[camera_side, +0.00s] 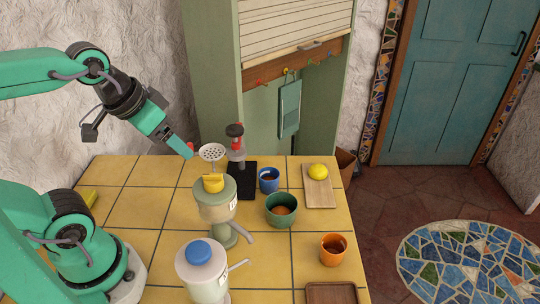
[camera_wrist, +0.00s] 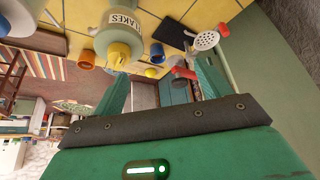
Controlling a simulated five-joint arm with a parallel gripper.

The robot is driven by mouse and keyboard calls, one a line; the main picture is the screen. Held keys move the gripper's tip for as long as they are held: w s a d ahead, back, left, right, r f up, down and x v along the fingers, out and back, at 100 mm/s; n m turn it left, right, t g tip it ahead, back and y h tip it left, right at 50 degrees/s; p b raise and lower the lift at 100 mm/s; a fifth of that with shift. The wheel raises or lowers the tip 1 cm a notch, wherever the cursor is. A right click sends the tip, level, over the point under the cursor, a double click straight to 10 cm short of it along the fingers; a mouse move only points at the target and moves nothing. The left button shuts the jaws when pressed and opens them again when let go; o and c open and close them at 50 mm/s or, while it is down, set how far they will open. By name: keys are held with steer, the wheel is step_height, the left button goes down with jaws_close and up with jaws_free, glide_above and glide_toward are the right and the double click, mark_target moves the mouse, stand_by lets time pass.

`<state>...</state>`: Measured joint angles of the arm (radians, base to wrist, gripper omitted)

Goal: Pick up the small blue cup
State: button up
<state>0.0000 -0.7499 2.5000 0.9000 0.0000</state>
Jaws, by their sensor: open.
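The small blue cup (camera_side: 269,187) stands upright on the yellow tiled counter, beside the right edge of a black mat, with something dark inside. In the wrist view the blue cup (camera_wrist: 157,54) shows beyond the fingers, close to the dispenser. My gripper (camera_side: 187,152) is raised over the back left of the counter, left of the cup and well apart from it. In the wrist view my gripper (camera_wrist: 162,84) has its two green fingers spread with nothing held between them.
A dispenser (camera_side: 215,200) stands between my gripper's side and the cup; another (camera_side: 203,270) is nearer. A green cup (camera_side: 281,213) sits just in front of the blue one. A skimmer (camera_side: 212,152) and red-topped device (camera_side: 236,145) stand behind. An orange cup (camera_side: 333,252) and lemon (camera_side: 318,171) lie right.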

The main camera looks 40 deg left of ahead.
steer(key=shift+r, duration=0.15)
step_height(320, 180, up, 5)
steer(key=w+d+r+n+g, duration=0.2)
steer(key=w+r+n+g, duration=0.1)
steer(key=w+n, duration=1.05)
steer(key=n+g, duration=0.3)
steer(key=n, duration=0.6)
glide_above(269, 174)
steer(key=s+d, duration=0.2)
step_height(269, 174, down, 22)
steer(key=shift+w+f, duration=0.1)
steer(key=shift+f, duration=4.15)
steer(key=c, duration=1.1)
